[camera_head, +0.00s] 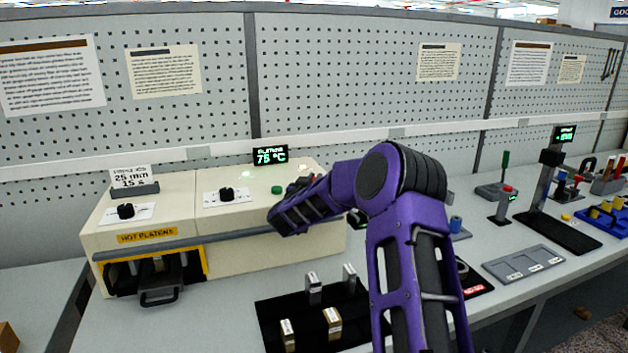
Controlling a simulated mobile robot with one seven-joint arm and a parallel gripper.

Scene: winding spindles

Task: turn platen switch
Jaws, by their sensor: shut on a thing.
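The cream hot platens machine (230,254) stands at the left of the bench. Two black knobs, one at its left (126,210) and one near its middle (227,194), sit on white label plates on its top. A green button (277,190) is right of the middle knob. My purple arm reaches up from the bottom and bends left over the machine's right part. My gripper's jaws are hidden behind the arm, and I cannot see what they touch. I cannot tell which control is the platen switch; part of the machine's right top is covered.
A display reading 75 °C (270,154) stands behind the machine. The drawer with a handle (161,291) is at its lower left. A black mat (267,312) with several small blocks lies in front. A grey tray (523,263) and a black stand (553,180) are on the right.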

